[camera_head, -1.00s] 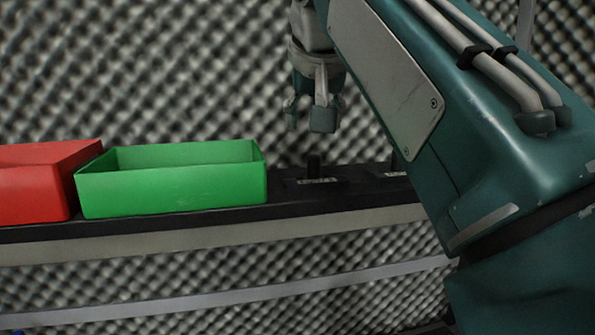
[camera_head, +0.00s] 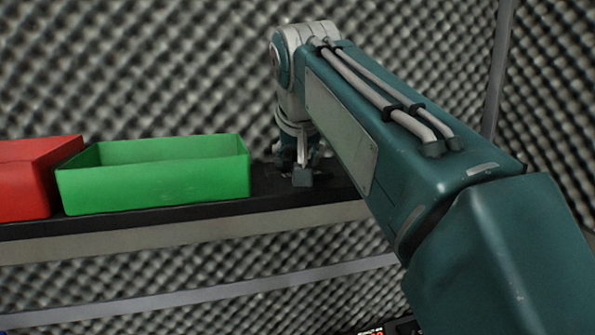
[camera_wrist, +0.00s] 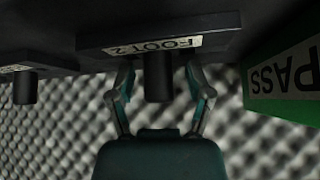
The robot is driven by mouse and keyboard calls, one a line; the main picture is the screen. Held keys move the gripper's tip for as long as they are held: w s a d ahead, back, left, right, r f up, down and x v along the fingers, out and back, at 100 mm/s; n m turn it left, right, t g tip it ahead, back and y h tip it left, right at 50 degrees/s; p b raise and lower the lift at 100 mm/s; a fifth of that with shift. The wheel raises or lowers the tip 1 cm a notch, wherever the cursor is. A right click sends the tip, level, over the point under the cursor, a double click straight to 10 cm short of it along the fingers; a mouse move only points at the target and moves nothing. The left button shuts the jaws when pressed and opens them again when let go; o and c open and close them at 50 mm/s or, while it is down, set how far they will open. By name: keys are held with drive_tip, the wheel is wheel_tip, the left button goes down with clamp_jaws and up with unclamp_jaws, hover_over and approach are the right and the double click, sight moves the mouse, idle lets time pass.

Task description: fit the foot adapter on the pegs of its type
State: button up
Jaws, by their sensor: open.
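My gripper (camera_head: 294,174) is low over the dark shelf, just right of the green bin in the head view. In the wrist view its two fingers (camera_wrist: 160,76) are open, one on each side of a dark upright cylinder (camera_wrist: 158,84). The cylinder stands at a dark base plate (camera_wrist: 225,27) with a label (camera_wrist: 155,45) reading FOOT 2, seen upside down. I cannot tell whether it is a bare peg or carries the foot adapter. A second dark cylinder (camera_wrist: 24,88) stands at the left of the wrist view, by another label. My gripper hides the FOOT 2 place in the head view.
The green bin (camera_head: 155,187), marked PASS in the wrist view (camera_wrist: 290,75), stands close beside my gripper. A red bin (camera_head: 25,190) is left of it. The shelf (camera_head: 215,209) is narrow, with a foam wall (camera_head: 140,60) behind.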

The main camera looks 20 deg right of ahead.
clamp_jaws()
